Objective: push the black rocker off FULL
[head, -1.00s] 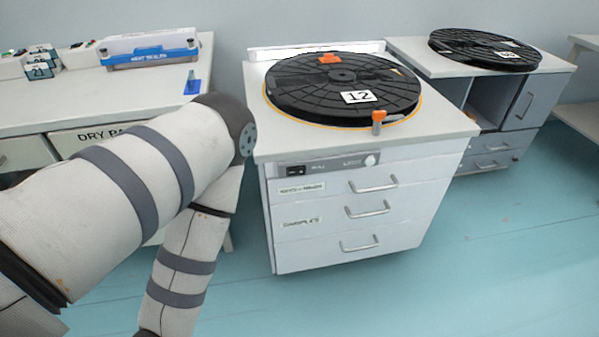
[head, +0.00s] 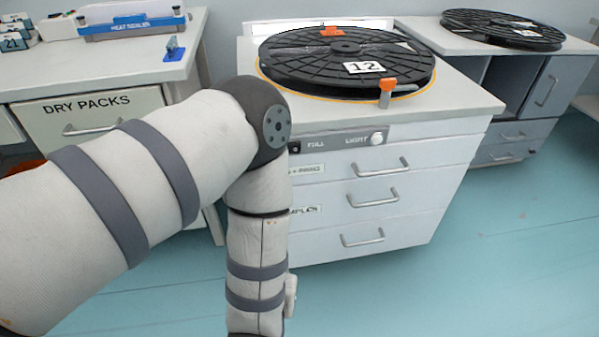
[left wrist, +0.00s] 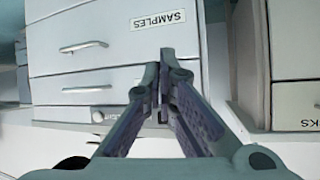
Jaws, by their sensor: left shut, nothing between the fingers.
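The black rocker (head: 295,148) sits at the left end of the grey control strip (head: 330,143) on the front of the middle cabinet, just left of the word FULL. It is small and right beside my left arm's elbow; I cannot tell which way it is tipped. My left gripper (left wrist: 162,75) shows in the left wrist view, shut and empty, in front of the cabinet's drawers. In that view the rocker cannot be made out, and the fingers cover part of the strip. In the head view my left arm hangs down and the gripper's fingers are not visible. My right gripper is not in view.
A pale round knob (head: 376,138) is on the strip's right; it also shows in the left wrist view (left wrist: 97,117). Drawer handles (head: 373,198) stick out below. A black reel (head: 345,50) marked 12 lies on top. The DRY PACKS bench (head: 110,85) stands left. Floor right is clear.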

